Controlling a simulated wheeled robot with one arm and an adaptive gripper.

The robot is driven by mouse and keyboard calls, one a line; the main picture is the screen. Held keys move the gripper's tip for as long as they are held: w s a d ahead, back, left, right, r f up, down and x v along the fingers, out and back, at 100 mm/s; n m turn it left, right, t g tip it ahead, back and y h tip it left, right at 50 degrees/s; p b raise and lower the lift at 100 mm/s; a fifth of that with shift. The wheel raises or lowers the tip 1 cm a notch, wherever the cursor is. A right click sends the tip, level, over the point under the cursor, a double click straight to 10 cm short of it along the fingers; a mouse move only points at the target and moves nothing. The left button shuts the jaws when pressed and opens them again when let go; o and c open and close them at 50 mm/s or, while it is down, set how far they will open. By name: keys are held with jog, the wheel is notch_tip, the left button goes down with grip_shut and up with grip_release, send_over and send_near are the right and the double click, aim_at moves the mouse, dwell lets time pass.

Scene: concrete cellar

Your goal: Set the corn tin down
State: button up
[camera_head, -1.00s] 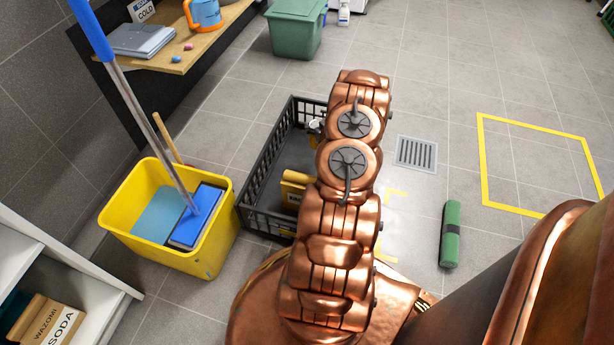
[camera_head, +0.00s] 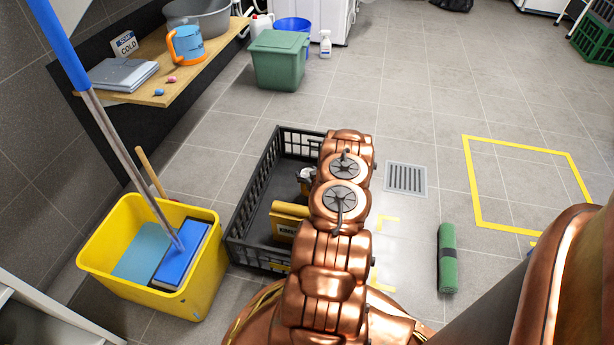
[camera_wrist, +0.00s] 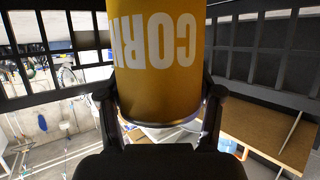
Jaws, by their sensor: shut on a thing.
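The corn tin (camera_wrist: 155,75) is yellow with white "CORN" lettering, upside down in the wrist view. My gripper (camera_wrist: 160,98) is shut on it, one black finger on each side. In the head view my own copper arm covers the gripper, and I cannot make out the tin there. The arm reaches over the right part of a black slatted crate (camera_head: 262,187) on the floor. Dark slatted walls also show on both sides of the tin in the wrist view. I cannot tell whether the tin touches anything beneath it.
The crate holds a yellow packet (camera_head: 286,222) and a small, partly hidden item. A yellow mop bucket (camera_head: 195,293) stands left of it. A green roll (camera_head: 447,258), a floor drain (camera_head: 406,179) and a yellow taped outline (camera_head: 476,190) lie right. A green bin (camera_head: 277,62) stands behind.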

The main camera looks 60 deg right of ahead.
jog(key=shift+f, duration=0.55)
jog(key=o, duration=1.1)
jog(key=shift+s+r, duration=0.1)
jog(key=shift+r, duration=0.65)
jog(key=p+v, duration=0.3)
jog(key=v, duration=0.8)
jog(key=shift+s+a+p, duration=0.25)
jog(key=shift+a+p, duration=0.05)
jog(key=shift+p, duration=0.1)
jog(key=shift+r, duration=0.1)
